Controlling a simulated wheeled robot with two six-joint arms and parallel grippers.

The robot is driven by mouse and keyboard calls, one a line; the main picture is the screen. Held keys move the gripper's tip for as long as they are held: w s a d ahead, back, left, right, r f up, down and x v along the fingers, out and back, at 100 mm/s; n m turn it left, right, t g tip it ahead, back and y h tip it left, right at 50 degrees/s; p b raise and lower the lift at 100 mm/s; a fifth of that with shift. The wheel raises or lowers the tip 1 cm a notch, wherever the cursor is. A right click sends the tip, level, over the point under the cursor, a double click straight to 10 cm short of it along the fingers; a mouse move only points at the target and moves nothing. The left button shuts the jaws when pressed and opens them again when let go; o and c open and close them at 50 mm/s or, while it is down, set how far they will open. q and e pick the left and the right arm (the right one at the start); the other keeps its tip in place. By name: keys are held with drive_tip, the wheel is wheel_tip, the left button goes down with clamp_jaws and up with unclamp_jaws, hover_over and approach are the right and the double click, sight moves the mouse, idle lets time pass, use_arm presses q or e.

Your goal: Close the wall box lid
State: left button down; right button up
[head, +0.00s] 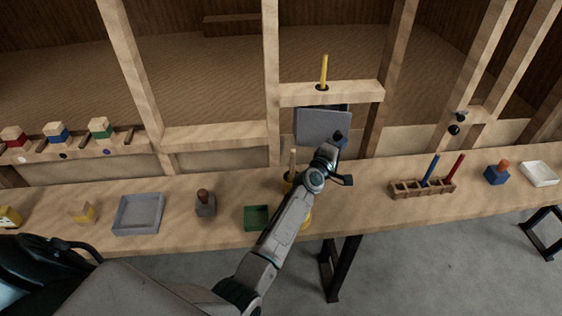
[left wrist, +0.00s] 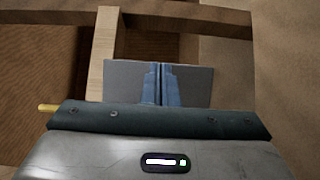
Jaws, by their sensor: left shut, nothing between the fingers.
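The wall box lid (head: 318,124) is a flat grey panel below a short wooden shelf on the wall frame. A dark blue edge, seemingly the box, shows behind its top and right side. How far the lid stands open is hard to tell. My left gripper (head: 338,137) is in front of the lid's lower right part. In the left wrist view the grey lid (left wrist: 120,76) lies straight ahead, behind the shut, empty fingers of the gripper (left wrist: 161,72). I cannot tell whether they touch it. My right gripper is not in view.
A yellow peg (head: 324,70) stands on the shelf above the lid. My left arm crosses the bench.

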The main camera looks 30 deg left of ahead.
use_arm(q)
drive_tip(key=w, duration=0.1)
drive_tip(key=w+b, duration=0.1)
drive_tip(key=w, duration=0.2)
drive_tip(key=shift+w+a+b, duration=0.15)
drive_tip(key=shift+a+b, duration=0.15)
drive_tip(key=shift+b, duration=0.1)
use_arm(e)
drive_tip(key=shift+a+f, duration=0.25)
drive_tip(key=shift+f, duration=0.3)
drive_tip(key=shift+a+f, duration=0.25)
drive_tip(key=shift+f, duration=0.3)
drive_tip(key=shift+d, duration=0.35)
use_arm(q)
drive_tip(key=shift+d, duration=0.1)
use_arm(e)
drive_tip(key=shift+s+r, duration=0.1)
